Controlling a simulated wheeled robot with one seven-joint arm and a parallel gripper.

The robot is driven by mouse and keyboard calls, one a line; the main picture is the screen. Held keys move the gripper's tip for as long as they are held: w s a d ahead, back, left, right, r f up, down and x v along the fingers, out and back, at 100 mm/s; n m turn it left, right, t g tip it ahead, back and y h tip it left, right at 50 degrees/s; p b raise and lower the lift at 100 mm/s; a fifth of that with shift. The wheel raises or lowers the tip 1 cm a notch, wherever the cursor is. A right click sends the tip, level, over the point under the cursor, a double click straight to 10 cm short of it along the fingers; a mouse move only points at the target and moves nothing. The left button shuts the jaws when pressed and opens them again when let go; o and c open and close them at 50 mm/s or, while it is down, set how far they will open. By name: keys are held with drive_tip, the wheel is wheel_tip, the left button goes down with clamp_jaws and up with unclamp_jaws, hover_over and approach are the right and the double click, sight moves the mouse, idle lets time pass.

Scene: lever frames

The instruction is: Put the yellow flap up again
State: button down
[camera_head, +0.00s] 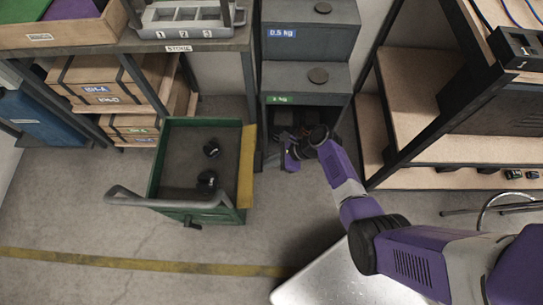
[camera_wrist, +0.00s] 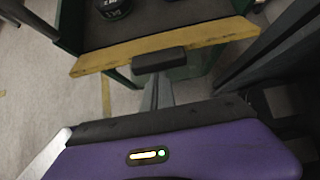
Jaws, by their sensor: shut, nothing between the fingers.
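The yellow flap (camera_head: 247,166) runs along the right side of the green cart (camera_head: 196,216). It looks let down on the outer side, with no wall showing above it; its exact angle is hard to tell. In the wrist view the yellow flap (camera_wrist: 105,60) crosses the upper middle as a slanted strip. My gripper (camera_wrist: 158,61) is shut and empty, its dark tip overlapping the flap's near edge; whether they touch cannot be told. In the head view my gripper (camera_head: 286,160) is low, to the right of the flap, its fingers hard to make out.
Two dark weights (camera_head: 211,148) lie inside the cart, which has a grey handle (camera_head: 150,203) at its front left. A dark cabinet (camera_head: 308,84) stands behind my gripper. A shelf rack (camera_head: 440,150) is at the right. Floor at the front left is clear.

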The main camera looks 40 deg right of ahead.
sight(259, 162)
drive_tip(key=r+h+p, duration=0.1)
drive_tip(key=p, duration=0.1)
drive_tip(key=a+r+g+p, duration=0.1)
drive_tip(key=p, duration=0.1)
drive_tip(key=w+r+g+h+p, duration=0.1)
drive_tip(key=p, duration=0.1)
drive_tip(key=shift+w+a+r+h+p, duration=0.1)
drive_tip(key=shift+a+r+h+p, duration=0.2)
drive_tip(key=shift+a+r, duration=0.05)
drive_tip(key=w+a+r+g+h+p, duration=0.1)
drive_tip(key=w+a+h+p, duration=0.1)
drive_tip(key=shift+a+r+g+h, duration=0.15)
drive_tip(key=shift+r+g+h, duration=0.2)
drive_tip(key=shift+g+h, duration=0.05)
drive_tip(key=shift+w+a+r+g+h+b, duration=0.2)
drive_tip(key=shift+w+a+g+h+b, duration=0.15)
drive_tip(key=shift+a+g+h+b, duration=0.15)
drive_tip(key=shift+w+a+r+g+h+b, duration=0.2)
drive_tip(key=shift+w+a+g+h+b, duration=0.15)
drive_tip(key=shift+a+h, duration=0.2)
drive_tip(key=shift+w+a+r+b, duration=0.2)
drive_tip(key=shift+w+a+b, duration=0.2)
drive_tip(key=shift+a+b, duration=0.2)
drive_tip(key=shift+w+a+r+b, duration=0.15)
drive_tip(key=shift+w+a+b, duration=0.2)
drive_tip(key=shift+a+b, duration=0.15)
